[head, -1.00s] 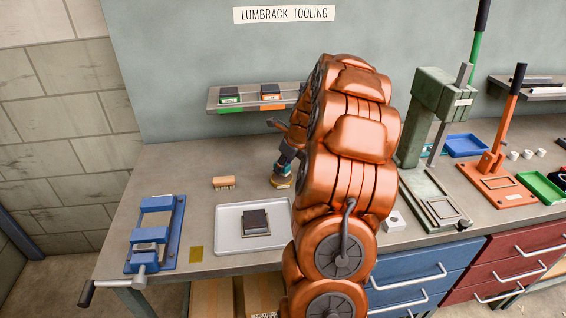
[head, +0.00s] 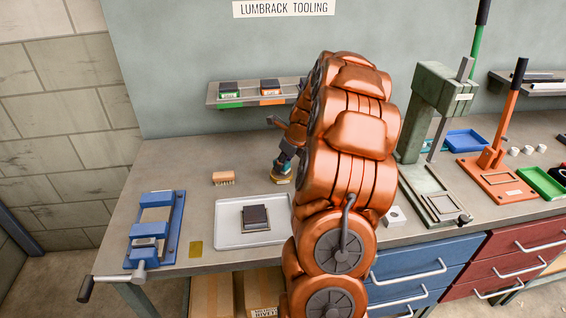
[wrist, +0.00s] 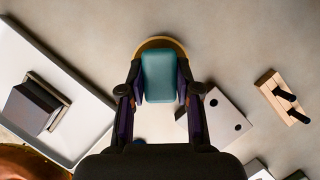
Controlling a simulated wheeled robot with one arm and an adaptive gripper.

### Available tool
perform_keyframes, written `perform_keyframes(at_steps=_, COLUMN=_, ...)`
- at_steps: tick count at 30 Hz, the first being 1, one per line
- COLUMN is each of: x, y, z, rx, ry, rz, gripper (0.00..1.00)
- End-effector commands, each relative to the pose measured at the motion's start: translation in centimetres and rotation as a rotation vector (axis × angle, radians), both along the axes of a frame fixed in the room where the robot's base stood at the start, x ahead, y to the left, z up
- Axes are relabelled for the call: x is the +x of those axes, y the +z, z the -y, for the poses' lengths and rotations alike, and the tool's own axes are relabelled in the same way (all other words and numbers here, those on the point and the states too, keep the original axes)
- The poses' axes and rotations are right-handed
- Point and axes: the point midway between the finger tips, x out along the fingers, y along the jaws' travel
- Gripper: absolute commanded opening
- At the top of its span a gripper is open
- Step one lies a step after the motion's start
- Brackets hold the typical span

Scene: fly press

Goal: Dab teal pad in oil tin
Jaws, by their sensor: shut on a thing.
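My gripper (wrist: 160,84) is shut on the teal pad (wrist: 158,77), seen from above in the wrist view. In the head view my gripper (head: 286,160) is partly hidden by my copper arm. It is directly over the round tin (head: 280,180), low on the bench. The pad hides the tin's inside, so I cannot tell whether the pad touches the oil.
A pale tray (head: 226,234) with a dark block (head: 255,216) lies to the left. A pale block with holes (wrist: 218,117) lies right of the tin. A green press (head: 437,120) stands at right.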

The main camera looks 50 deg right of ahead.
Motion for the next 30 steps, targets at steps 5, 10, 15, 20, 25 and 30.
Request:
perform_keyframes(at_steps=5, x=0.0, y=-0.18, z=0.0, rx=0.0, ry=0.0, rz=0.0, gripper=0.05)
perform_keyframes(at_steps=10, x=0.0, y=-0.35, z=0.01, rx=0.0, ry=0.0, rz=0.0, gripper=0.05)
perform_keyframes(at_steps=15, x=-0.01, y=-0.51, z=0.0, rx=0.0, ry=0.0, rz=0.0, gripper=0.05)
perform_keyframes(at_steps=20, x=-0.01, y=-0.66, z=0.0, rx=0.0, ry=0.0, rz=0.0, gripper=0.05)
perform_keyframes(at_steps=25, x=-0.01, y=-0.82, z=0.0, rx=0.001, ry=0.0, rz=0.0, gripper=0.05)
perform_keyframes(at_steps=30, x=0.0, y=-0.96, z=0.0, rx=0.001, ry=0.0, rz=0.0, gripper=0.05)
